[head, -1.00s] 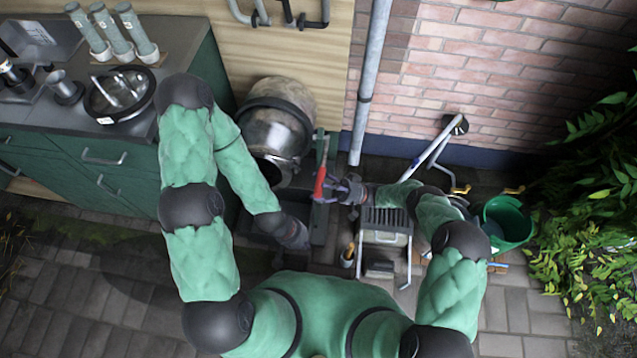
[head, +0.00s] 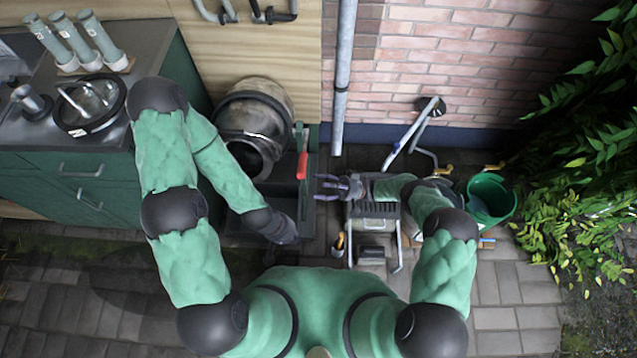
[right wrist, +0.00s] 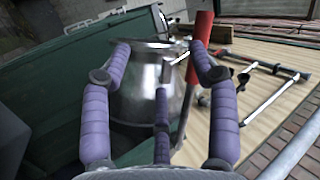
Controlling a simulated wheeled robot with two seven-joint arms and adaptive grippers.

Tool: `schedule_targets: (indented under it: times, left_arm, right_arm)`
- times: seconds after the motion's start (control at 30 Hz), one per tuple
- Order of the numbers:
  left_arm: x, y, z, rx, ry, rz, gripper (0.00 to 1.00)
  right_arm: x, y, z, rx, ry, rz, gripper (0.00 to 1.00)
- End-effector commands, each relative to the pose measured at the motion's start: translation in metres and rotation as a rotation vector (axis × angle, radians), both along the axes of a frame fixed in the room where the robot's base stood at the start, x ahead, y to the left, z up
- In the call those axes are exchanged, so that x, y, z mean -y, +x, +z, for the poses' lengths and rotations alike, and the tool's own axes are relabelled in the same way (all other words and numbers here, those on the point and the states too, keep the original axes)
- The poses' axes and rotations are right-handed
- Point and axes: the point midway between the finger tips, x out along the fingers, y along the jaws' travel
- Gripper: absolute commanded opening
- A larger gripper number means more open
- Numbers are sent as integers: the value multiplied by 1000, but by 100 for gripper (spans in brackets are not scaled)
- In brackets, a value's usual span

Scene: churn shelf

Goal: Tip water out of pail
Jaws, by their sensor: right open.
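A metal drum-like vessel (head: 252,118) sits tilted against the wooden panel, its dark mouth facing down toward me. A red-handled lever (head: 303,162) stands at its right side; in the right wrist view the red handle (right wrist: 201,45) is beside the vessel (right wrist: 150,85). My right gripper (head: 325,187) is open and empty, its purple fingers pointing left, just right of the lever and apart from it. A green pail (head: 487,205) stands at the right; its contents cannot be made out. My left gripper (head: 290,238) is low, below the vessel; its fingers are unclear.
A dark trough (head: 309,210) lies below the vessel. A slatted grey metal unit (head: 375,222) stands under my right forearm. The counter with a sink (head: 92,104) is at the left. A downpipe (head: 342,80) runs down the wall. Paving is clear at lower right.

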Motion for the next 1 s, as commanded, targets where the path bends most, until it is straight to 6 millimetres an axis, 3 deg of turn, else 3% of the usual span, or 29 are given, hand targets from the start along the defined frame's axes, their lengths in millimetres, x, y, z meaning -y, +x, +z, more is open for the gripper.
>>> schedule_targets:
  times: [0.7, 1.0]
  left_arm:
    - [0, 0, 0, 0, 0, 0, 0]
    - [0, 0, 0, 0, 0, 0, 0]
  right_arm:
    - [35, -4, -23, -1, 1, -2, 60]
    - [38, -5, -25, -1, 0, 1, 60]
